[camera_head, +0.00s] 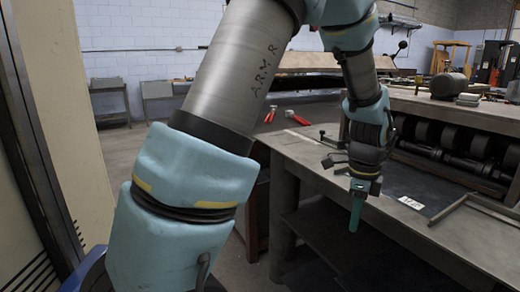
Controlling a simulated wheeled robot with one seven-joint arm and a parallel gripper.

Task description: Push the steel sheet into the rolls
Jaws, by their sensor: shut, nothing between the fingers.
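My gripper (356,212) points down at the front edge of the bench, with its green fingers together and nothing seen between them. A dark flat sheet (405,182), which looks like the steel sheet, lies on the bench top behind and right of my gripper. My gripper and wrist hide its left part. I cannot tell whether the gripper touches it. The rolls (455,160) are a row of dark cylinders in the machine at the right, beyond the sheet. I cannot tell whether the sheet's far edge meets them.
The grey metal bench (310,155) carries a raised metal guide strip (465,205) at right and a small white label (411,203). Red-handled tools (297,118) lie behind at left. A tan cabinet or door panel (65,100) stands close at far left.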

